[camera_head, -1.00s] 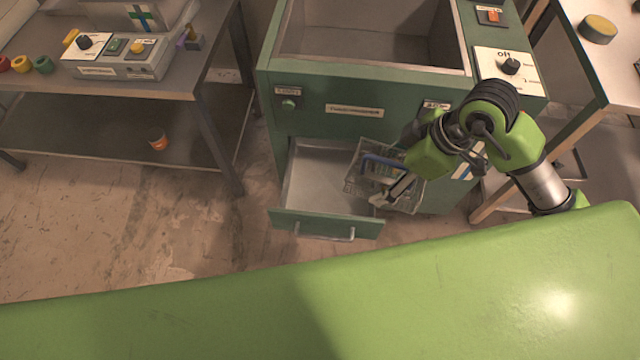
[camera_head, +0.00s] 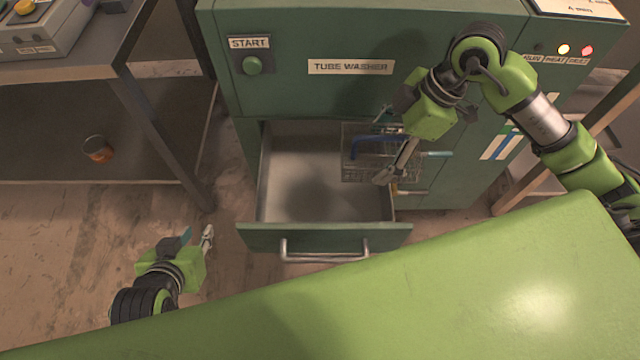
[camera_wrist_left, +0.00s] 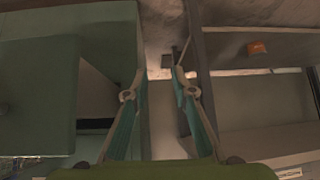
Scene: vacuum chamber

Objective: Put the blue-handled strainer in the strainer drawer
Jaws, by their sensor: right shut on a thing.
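The strainer (camera_head: 354,172) is a wire-mesh basket with a blue handle (camera_head: 364,143). In the head view it is over the right side of the open drawer (camera_head: 325,237), overlapping its right edge. I cannot tell its height above the drawer floor. My right gripper (camera_head: 388,170) is shut on the strainer and hides part of it. The drawer is pulled out of the green tube washer, and its visible floor is bare. My left gripper (camera_head: 207,240) is left of the drawer front, low and empty. In the left wrist view its fingers (camera_wrist_left: 160,92) stand apart.
The tube washer (camera_head: 310,95) stands behind the drawer. A grey table with a lower shelf (camera_head: 60,150) is at the left, with an orange-brown can (camera_head: 97,149) on the shelf. Bare floor (camera_head: 190,222) lies between table and drawer.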

